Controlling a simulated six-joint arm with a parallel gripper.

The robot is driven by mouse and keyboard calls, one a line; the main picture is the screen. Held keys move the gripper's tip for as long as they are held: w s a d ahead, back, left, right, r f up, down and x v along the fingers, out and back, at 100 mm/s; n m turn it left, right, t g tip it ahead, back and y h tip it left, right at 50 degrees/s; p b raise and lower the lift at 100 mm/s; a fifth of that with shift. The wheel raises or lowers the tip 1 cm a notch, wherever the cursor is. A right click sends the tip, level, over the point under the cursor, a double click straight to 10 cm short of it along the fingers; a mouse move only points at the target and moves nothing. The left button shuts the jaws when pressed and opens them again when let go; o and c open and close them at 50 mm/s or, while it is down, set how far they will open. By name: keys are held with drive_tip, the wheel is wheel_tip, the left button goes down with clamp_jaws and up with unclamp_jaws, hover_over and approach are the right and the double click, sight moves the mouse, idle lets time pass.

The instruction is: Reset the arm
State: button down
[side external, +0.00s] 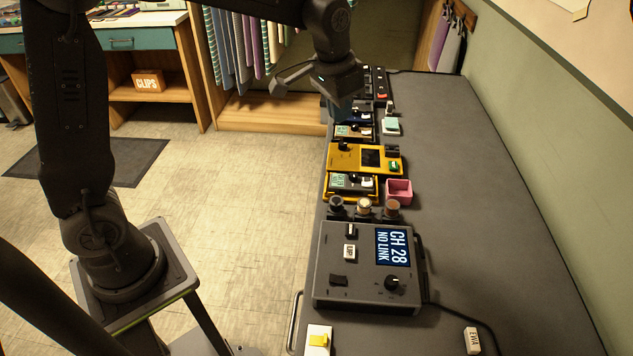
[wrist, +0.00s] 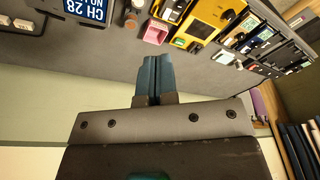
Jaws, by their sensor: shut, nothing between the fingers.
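My gripper shows in the wrist view with its two blue fingertips (wrist: 152,72) pressed together and nothing between them. In the side external view my gripper (side external: 342,108) hangs over the far part of the grey bench (side external: 470,170), above the far devices. Its fingertips there are partly lost against the dark devices behind, and I cannot tell the exact height. The wrist view looks across the bench, with the devices along its top edge.
A grey console (side external: 350,265) reading "CH 28 NO LINK" stands nearest on the bench. Beyond it are several knobs, a pink box (side external: 399,191), a yellow device (side external: 345,158) and smaller units. The bench's right side is mostly clear. Hanging cloths (side external: 245,45) are behind.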

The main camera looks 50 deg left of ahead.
drive_tip(key=s+r+n+t, duration=0.1)
drive_tip(key=s+r+t, duration=0.2)
drive_tip(key=s, duration=2)
drive_tip(key=shift+a+n, duration=0.35)
drive_tip(key=shift+n, duration=0.05)
drive_tip(key=shift+r, duration=0.1)
drive_tip(key=w+m+g, duration=0.2)
drive_tip(key=w+m, duration=0.3)
drive_tip(key=w, duration=1.3)
drive_tip(key=w+f+m+g+h, duration=0.1)
drive_tip(key=w+f+m, duration=0.3)
drive_tip(key=w+f, duration=0.7)
drive_tip(key=w+g, duration=0.1)
drive_tip(key=w, duration=0.2)
drive_tip(key=shift+w+f, duration=0.2)
drive_tip(key=shift+w, duration=0.1)
